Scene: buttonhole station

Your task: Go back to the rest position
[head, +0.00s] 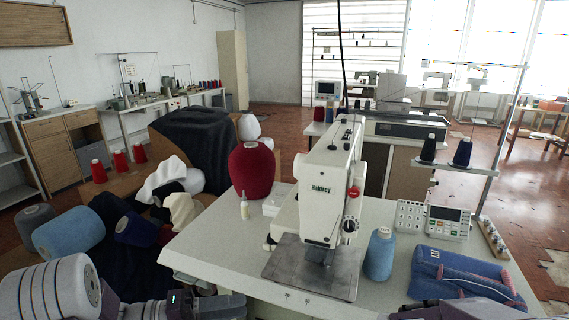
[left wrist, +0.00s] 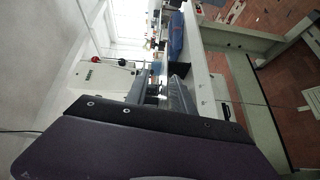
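The white sewing machine (head: 325,190) stands upright on the light worktable (head: 205,240), and it also shows turned sideways in the left wrist view (left wrist: 98,75). My left gripper (head: 225,306) is low at the bottom edge of the head view, in front of the table's near edge and apart from the machine. Its fingers are dark and partly cut off, and I cannot see whether they are open. A dark part of my own arm or gripper fills the lower left wrist view. Part of my right arm shows at the bottom right of the head view; its gripper is out of frame.
A folded blue garment (head: 465,275) lies at the table's right, near a blue thread cone (head: 379,256) and a control panel (head: 448,222). A large dark red cone (head: 251,170) stands behind the machine's left. Several yarn cones and cloths crowd the left side.

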